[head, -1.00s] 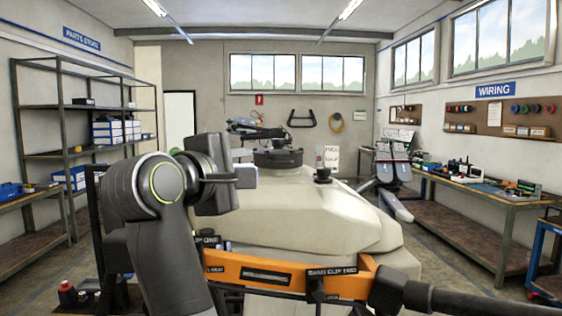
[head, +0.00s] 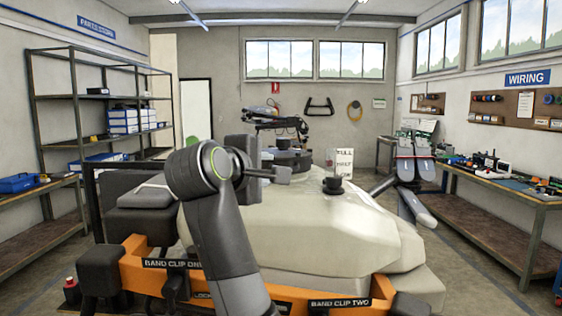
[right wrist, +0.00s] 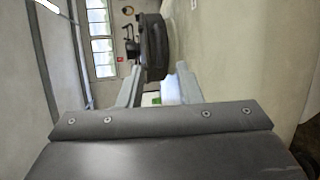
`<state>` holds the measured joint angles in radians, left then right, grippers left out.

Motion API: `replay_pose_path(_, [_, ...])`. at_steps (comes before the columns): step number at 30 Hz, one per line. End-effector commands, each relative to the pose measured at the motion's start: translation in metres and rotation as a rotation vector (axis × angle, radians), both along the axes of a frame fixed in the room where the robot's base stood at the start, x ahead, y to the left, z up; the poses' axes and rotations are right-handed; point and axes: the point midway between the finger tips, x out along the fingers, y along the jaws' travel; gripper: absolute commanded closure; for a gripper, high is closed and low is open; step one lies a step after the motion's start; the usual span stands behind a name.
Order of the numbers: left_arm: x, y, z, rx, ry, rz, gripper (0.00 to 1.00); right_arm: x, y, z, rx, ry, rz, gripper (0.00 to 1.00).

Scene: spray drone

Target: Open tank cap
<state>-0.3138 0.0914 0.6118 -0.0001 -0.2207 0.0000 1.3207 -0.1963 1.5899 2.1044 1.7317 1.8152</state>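The pale spray tank (head: 330,235) fills the middle of the head view. A wide black cap (head: 293,160) sits on its top, partly hidden by my arm. My right gripper (head: 275,170) points right toward it, with its body upright at the cap's left side. In the right wrist view the cap (right wrist: 153,48) is seen edge-on, directly ahead of and between the tips of my right gripper (right wrist: 158,85). The fingers are apart, with gaps beside the cap; I see no clear contact. My left gripper is not in view.
A small black knob (head: 333,186) stands on the tank near a paper tag (head: 344,160). An orange bar (head: 130,270) with band clip labels crosses the front. Shelves (head: 100,110) stand left, a wiring bench (head: 500,190) right.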

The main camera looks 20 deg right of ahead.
Motion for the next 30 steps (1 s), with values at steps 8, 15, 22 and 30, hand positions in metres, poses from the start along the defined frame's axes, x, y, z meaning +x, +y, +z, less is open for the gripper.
replay_pose_path(8, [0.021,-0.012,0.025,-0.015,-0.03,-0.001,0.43,0.043,-0.037,-0.009,-0.002,0.002,-0.004,0.68])
replay_pose_path(15, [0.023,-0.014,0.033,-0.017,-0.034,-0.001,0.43,0.063,-0.051,-0.015,0.0,0.0,-0.001,0.68])
replay_pose_path(22, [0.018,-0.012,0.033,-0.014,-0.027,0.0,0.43,0.066,-0.053,-0.018,-0.001,-0.001,0.0,0.68])
replay_pose_path(30, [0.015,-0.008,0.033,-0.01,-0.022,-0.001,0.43,0.065,-0.053,-0.017,-0.001,-0.001,0.0,0.89])
